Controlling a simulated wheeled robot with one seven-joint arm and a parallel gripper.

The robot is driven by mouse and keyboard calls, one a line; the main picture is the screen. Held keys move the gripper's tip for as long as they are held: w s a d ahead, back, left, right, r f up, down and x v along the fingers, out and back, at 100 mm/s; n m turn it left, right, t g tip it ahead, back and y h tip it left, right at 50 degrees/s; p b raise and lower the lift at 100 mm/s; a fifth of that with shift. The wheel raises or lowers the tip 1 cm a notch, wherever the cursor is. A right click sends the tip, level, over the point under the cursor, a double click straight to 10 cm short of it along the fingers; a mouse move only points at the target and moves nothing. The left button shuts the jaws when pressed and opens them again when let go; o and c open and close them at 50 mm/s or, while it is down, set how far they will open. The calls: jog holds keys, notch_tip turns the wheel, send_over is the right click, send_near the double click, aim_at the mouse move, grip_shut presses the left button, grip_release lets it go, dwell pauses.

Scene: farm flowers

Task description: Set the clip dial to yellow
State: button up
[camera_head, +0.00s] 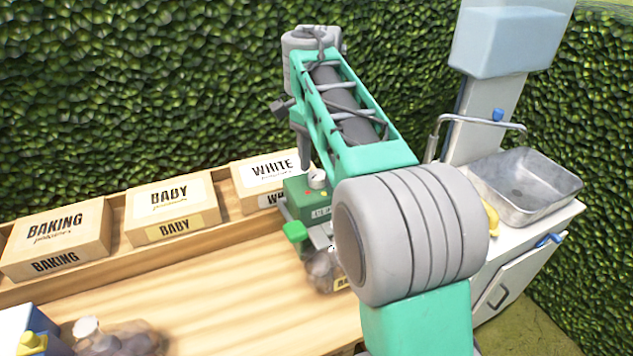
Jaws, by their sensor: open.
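A green clip machine (296,190) stands at the right end of the wooden bench, partly hidden behind my arm. A pale round knob on its top (317,177) looks like the clip dial; its setting and any colour marks are too small to read. My gripper (302,150) points down just above and left of the knob. One dark finger shows clearly, the jaws are open, and I see nothing held. I cannot tell whether the finger touches the machine. A green lever (295,231) sticks out at the machine's front left.
Boxes marked BAKING (56,238), BABY (170,207) and WHITE (268,182) line the back shelf. Another bag (115,338) lies front left. A sink (525,185) is at right. The bench middle (200,285) is clear.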

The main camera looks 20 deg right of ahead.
jog(key=shift+f, duration=0.4)
grip_shut()
dwell(0.4)
